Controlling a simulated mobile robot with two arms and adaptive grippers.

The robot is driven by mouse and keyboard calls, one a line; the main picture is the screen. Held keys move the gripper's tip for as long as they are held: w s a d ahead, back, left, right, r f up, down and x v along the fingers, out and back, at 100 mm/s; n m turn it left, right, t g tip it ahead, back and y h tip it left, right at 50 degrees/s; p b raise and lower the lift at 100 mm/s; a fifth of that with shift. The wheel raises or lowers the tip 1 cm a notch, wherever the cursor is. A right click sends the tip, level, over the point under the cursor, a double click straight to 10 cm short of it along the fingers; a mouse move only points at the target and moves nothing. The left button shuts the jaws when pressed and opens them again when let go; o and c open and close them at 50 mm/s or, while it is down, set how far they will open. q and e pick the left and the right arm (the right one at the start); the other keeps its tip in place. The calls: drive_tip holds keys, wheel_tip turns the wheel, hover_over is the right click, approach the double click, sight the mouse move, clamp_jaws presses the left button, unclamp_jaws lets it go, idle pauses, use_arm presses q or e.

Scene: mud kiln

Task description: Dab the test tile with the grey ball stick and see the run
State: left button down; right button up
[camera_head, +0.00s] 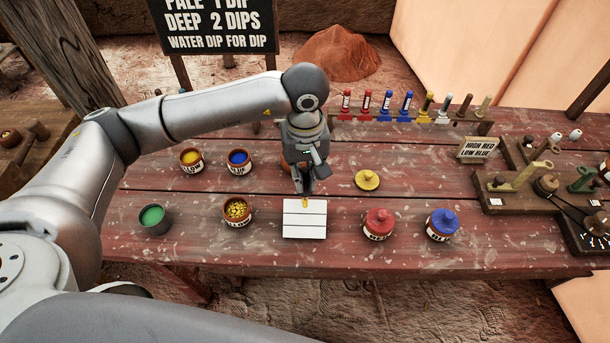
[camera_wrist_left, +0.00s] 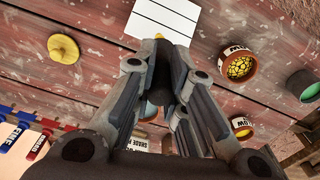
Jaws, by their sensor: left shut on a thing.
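The white test tile (camera_head: 305,232), with dark lines across it, lies on the red table; it also shows at the top of the left wrist view (camera_wrist_left: 170,15). A small yellow tip (camera_head: 305,203) shows below the fingers, at or just above the tile edge; contact cannot be told. My right gripper is out of view.
Open pots of yellow (camera_head: 192,160), blue (camera_head: 238,160) and cracked yellow (camera_head: 237,212), and a green cup (camera_head: 154,219), stand left. A yellow lid (camera_head: 368,180), lidded red (camera_head: 378,224) and blue (camera_head: 442,225) jars stand right. A rack (camera_head: 400,119) of coloured sticks is behind.

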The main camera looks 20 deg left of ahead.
use_arm(q)
drive_tip(key=shift+r+p, duration=0.95)
drive_tip(key=shift+r, duration=2.05)
idle(1.9)
